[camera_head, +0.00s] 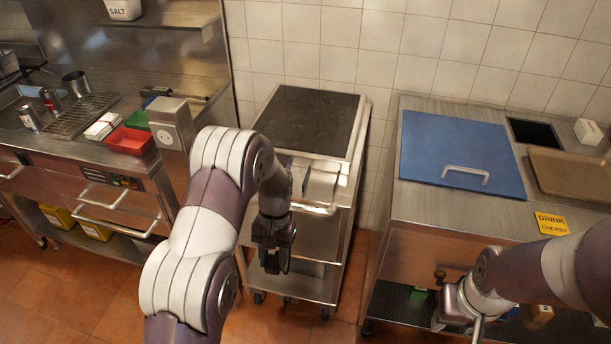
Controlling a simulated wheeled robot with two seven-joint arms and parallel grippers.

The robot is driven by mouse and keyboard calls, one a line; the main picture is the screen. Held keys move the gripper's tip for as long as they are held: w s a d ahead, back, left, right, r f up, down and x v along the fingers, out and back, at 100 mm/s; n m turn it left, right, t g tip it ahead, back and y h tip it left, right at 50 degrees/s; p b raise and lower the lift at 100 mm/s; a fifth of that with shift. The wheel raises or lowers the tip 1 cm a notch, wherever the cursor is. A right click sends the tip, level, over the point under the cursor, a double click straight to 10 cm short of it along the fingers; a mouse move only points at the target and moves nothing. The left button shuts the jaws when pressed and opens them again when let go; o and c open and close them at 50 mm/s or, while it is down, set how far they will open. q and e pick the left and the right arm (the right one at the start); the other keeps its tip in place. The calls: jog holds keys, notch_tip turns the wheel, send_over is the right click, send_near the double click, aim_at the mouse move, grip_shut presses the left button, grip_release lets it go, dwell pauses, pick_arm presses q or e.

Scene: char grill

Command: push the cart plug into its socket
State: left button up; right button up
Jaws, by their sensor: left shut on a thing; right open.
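The socket (167,135) is a round outlet on the face of a grey metal box at the right end of the grill counter. The steel cart (345,190) with a dark top stands between the two counters. My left gripper (275,264) hangs low in front of the cart, to the right of and lower than the socket. It is shut on a small dark thing, which looks like the cart plug, but the fingers hide most of it. My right gripper (474,322) is open near the bottom edge, in front of the right counter; its fingers are only partly in view.
The grill counter (65,150) at left holds a red tray (129,141), a green container (137,119) and cans. The right counter (440,205) has a blue lid (460,153) and a brown tray (572,176). Tiled floor (60,300) shows at lower left.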

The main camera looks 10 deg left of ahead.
pick_arm(q)
jog(key=d+r+m+t+y, duration=0.1)
jog(key=d+r+m, duration=0.1)
jog(key=d+m, duration=0.5)
jog(key=d+r+m+t+y, duration=0.1)
jog(key=d+m+t+y, duration=0.1)
jog(key=d+m, duration=0.5)
jog(key=s+m, duration=0.1)
jog(key=m, duration=0.2)
jog(key=shift+d+r, duration=0.35)
jog(key=shift+d, duration=0.05)
jog(key=a+f+n+g+h, duration=0.1)
jog(key=a+n, duration=0.4)
jog(key=a+f+n+g+h, duration=0.1)
jog(key=a+n, duration=0.4)
jog(key=n, duration=0.1)
jog(key=w+a+f+n+g+h, duration=0.1)
jog(key=a+n, duration=0.4)
jog(key=n, duration=0.1)
jog(key=shift+f, duration=0.35)
jog(key=shift+d, duration=0.1)
